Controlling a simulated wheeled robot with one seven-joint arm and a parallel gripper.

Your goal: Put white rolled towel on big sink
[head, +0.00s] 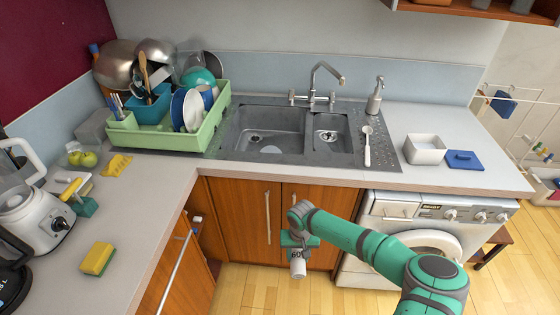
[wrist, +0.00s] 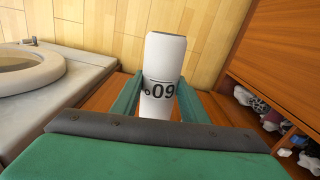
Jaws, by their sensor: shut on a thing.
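My gripper (head: 298,247) is shut on a white roll, which I take for the white rolled towel (head: 298,269). It hangs in front of the wooden cabinet doors, below the counter edge. In the wrist view the towel (wrist: 165,68) is a smooth white cylinder with dark printed digits, between the two green fingers of my gripper (wrist: 163,95). The big sink (head: 250,121) is the left, larger basin in the grey metal unit on the counter, behind and above my gripper. A pale round thing (head: 271,150) lies at its front.
The small basin (head: 332,136) and faucet (head: 322,85) adjoin the big sink. A green dish rack (head: 173,138) full of dishes stands left. A spoon (head: 367,145), soap dispenser (head: 375,97) and white container (head: 424,148) are right. The counter edge (head: 350,183) lies between gripper and sink.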

